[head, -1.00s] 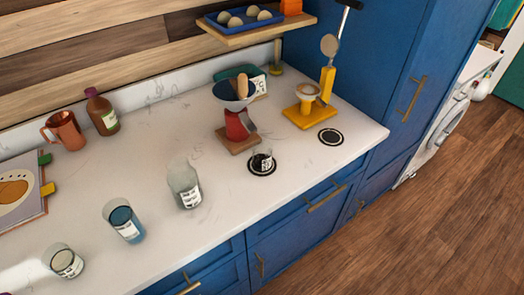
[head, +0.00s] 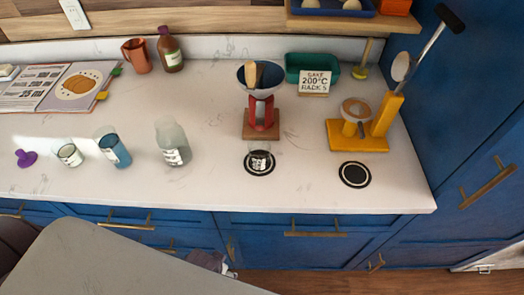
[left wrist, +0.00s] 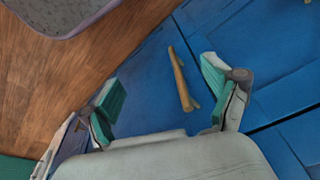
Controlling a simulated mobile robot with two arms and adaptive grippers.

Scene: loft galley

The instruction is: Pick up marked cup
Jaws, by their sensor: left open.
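Several clear vessels with white labels stand on the pale counter in the head view; I cannot tell which the task calls marked. They are a small glass (head: 70,155), a blue-filled glass (head: 115,151) and a taller glass jar (head: 172,142). A small clear cup (head: 261,159) with a label stands on a black round mat (head: 250,168), in front of a red funnel stand (head: 262,112). My left gripper (left wrist: 160,72) is open and empty in the left wrist view, pointing toward blue cabinet fronts with a brass handle. Neither gripper shows in the head view.
A second black round mat (head: 354,174) is empty. A yellow stand (head: 358,140), green tray (head: 300,66), sign (head: 314,82), open book (head: 58,86), copper mug (head: 136,56), brown bottle (head: 169,50) and purple object (head: 25,158) stand around. A grey slab (head: 110,262) fills the lower left.

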